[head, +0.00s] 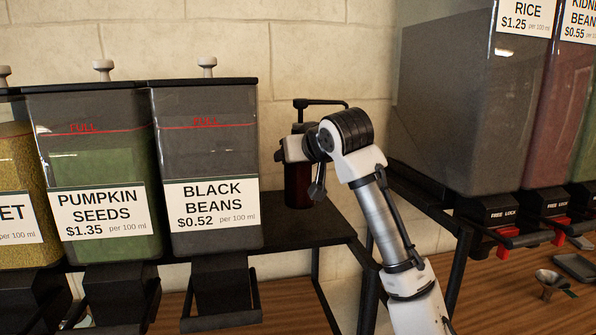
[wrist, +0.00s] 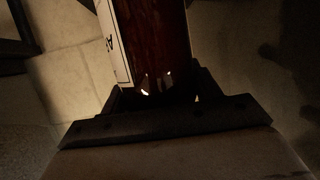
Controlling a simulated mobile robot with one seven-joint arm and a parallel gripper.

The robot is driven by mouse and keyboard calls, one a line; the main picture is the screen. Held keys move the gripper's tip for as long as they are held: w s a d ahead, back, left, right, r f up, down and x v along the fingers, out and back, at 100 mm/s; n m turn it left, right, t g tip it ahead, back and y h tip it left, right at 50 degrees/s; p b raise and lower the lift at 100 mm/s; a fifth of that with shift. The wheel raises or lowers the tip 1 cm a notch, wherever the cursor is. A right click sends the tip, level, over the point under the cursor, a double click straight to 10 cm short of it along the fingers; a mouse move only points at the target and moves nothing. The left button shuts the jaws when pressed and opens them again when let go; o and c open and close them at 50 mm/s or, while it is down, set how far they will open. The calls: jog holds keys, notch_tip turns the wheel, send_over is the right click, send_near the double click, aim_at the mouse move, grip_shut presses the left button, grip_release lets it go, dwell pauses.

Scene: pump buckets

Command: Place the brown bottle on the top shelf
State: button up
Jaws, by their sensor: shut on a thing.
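My gripper (head: 292,150) is shut on the brown bottle (head: 298,187), which hangs upright with its dark pump top above my gripper. The bottle's lower part is dark reddish brown. In the wrist view the bottle (wrist: 160,42) rises between the fingers, with a white label on its left side. The black top shelf (head: 310,230) lies beneath the bottle in the head view. I cannot tell whether the bottle's base touches the shelf or is a little above it. My gripper's fingers are mostly hidden in the head view and dark in the wrist view.
The black beans bin (head: 205,130) and pumpkin seeds bin (head: 92,150) stand left of the bottle. A large grey bin (head: 440,110) is on the right. The shelf's right end looks bare. A wooden counter (head: 520,270) with a metal scoop (head: 548,279) lies lower right.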

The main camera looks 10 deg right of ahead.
aim_at(299, 173)
jog(key=shift+f+p, duration=0.35)
jog(key=shift+f, duration=1.65)
jog(key=shift+f, duration=0.1)
jog(key=o, duration=1.6)
jog(key=shift+f, duration=0.1)
jog(key=shift+s+r, duration=0.1)
jog(key=shift+r, duration=0.1)
jog(key=b+v, duration=0.3)
jog(key=v, duration=0.9)
